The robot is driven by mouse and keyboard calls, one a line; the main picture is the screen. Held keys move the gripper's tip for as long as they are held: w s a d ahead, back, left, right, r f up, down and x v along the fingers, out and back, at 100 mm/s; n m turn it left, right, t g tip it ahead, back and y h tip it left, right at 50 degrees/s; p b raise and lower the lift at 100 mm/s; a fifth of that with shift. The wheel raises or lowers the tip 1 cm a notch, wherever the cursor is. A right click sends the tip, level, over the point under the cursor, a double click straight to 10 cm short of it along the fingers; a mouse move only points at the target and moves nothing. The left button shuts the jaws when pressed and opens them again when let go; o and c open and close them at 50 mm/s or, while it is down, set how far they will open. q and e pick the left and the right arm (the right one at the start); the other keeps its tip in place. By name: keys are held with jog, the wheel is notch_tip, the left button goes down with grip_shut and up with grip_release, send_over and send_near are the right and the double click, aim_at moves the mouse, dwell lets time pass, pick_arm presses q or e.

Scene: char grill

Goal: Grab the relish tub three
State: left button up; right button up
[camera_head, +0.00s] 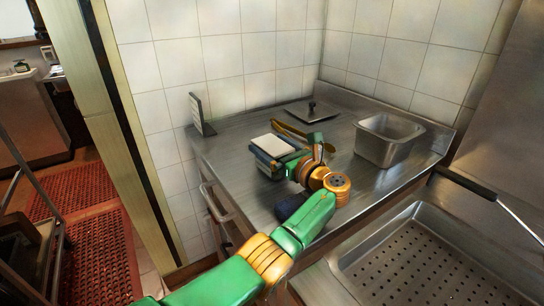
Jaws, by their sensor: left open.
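A small box-like stack with a white top and dark sides (269,142) sits on the steel counter. I cannot tell whether it is a relish tub, and no label can be read. An open, rectangular steel tub (390,140) stands to the right, near the counter's right end. My left gripper (291,150) is open at the right side of the white-topped stack, close to it. The gripper partly hides the stack, and I cannot tell whether they touch. My right gripper is not in view.
The steel counter (235,150) meets tiled walls behind. A flat lid with a black knob (314,110), a brown utensil (290,129) and an upright grey plate (199,113) lie toward the back. A perforated steel basin (430,260) and a black handle (466,183) are at right.

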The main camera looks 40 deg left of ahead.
pick_arm(q)
jog(key=c, duration=1.5)
jog(key=shift+c, duration=0.2)
